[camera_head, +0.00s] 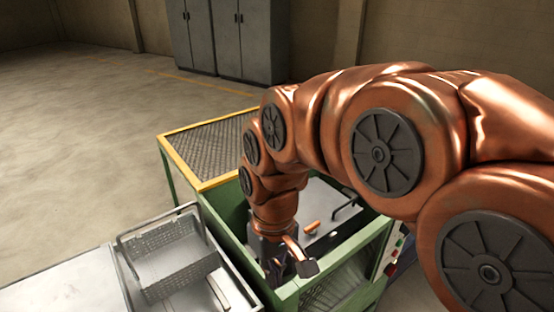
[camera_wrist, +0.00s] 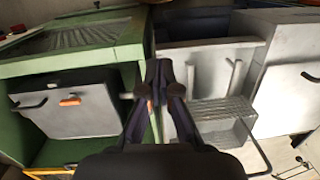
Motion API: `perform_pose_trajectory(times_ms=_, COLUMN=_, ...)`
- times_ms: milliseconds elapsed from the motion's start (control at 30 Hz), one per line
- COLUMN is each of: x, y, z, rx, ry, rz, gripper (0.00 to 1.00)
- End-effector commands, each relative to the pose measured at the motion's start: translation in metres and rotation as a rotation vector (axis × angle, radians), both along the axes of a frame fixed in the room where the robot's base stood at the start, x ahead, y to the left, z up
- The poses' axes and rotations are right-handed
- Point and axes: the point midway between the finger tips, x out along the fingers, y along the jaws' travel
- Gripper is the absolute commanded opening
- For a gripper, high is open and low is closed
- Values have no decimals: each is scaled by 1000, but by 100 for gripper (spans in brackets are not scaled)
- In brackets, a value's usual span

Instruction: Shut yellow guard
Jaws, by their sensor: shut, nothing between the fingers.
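The yellow guard (camera_head: 170,134) is a yellow-rimmed mesh panel in the head view. It lies roughly level at the far left end of the green machine (camera_head: 240,262), and the machine's near bay is uncovered. A grey surface in the bay carries an orange piece (camera_head: 311,227) and a black handle (camera_head: 347,203). My gripper (camera_head: 275,268) points down over the bay's near left part, apart from the guard; my arm partly hides it. In the wrist view my gripper (camera_wrist: 165,68) has its fingers together with nothing between them. A similar orange piece (camera_wrist: 70,101) shows at left there.
Red and green buttons (camera_head: 391,269) sit on the machine's right side. Grey cabinets (camera_head: 230,40) stand at the back. The floor at left is clear.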

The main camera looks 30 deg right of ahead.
Motion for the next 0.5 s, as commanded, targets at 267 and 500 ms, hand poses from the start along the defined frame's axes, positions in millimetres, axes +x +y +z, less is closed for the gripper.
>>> perform_pose_trajectory(times_ms=267, x=80, y=-6, z=22, rx=46, ry=-68, rz=48, gripper=0)
perform_pose_trajectory(times_ms=500, x=145, y=-19, z=34, rx=79, ry=-123, rz=74, gripper=0)
